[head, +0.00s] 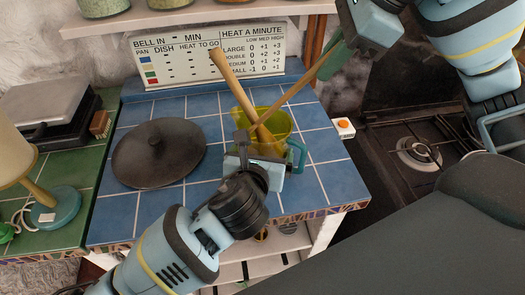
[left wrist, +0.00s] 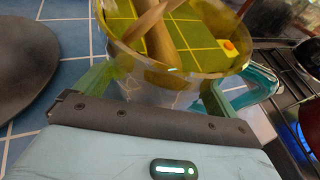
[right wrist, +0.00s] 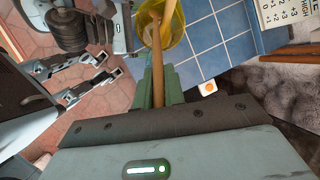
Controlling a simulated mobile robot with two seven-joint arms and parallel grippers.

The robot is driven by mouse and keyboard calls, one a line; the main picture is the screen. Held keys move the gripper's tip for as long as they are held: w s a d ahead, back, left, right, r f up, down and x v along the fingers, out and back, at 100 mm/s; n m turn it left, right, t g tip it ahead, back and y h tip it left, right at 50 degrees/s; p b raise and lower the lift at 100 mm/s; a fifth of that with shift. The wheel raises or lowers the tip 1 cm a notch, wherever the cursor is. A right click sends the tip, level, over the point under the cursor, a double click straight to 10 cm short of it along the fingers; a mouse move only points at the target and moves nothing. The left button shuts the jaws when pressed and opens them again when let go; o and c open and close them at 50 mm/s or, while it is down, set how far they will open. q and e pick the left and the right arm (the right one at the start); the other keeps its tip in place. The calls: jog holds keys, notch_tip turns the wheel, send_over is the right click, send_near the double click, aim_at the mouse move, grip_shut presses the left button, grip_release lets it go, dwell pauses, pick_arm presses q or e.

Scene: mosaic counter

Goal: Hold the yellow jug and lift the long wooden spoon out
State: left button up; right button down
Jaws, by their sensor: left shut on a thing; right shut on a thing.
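The yellow see-through jug (head: 278,124) stands on the blue tiled counter, its teal handle on the right. My left gripper (head: 246,158) is shut on the near side of the jug; the left wrist view shows its fingers at either side of the jug body (left wrist: 165,92). A long thin wooden spoon (head: 296,92) leans out of the jug up to the right. My right gripper (head: 330,62) is shut on its upper handle, which also shows in the right wrist view (right wrist: 157,70). The spoon's lower end is inside the jug. A thicker wooden utensil (head: 232,85) leans out to the left.
A dark round lid (head: 160,155) lies on the counter left of the jug. A sign board (head: 170,62) stands behind, under a shelf. A gas hob (head: 418,152) is at the right, a lamp (head: 20,160) at the left.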

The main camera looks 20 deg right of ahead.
jog(key=shift+r, duration=4)
pick_arm(q)
jog(key=o, duration=0.4)
jog(key=shift+c, duration=0.2)
jog(key=v, duration=1.2)
jog(key=shift+f, duration=0.1)
jog(key=shift+s, duration=0.1)
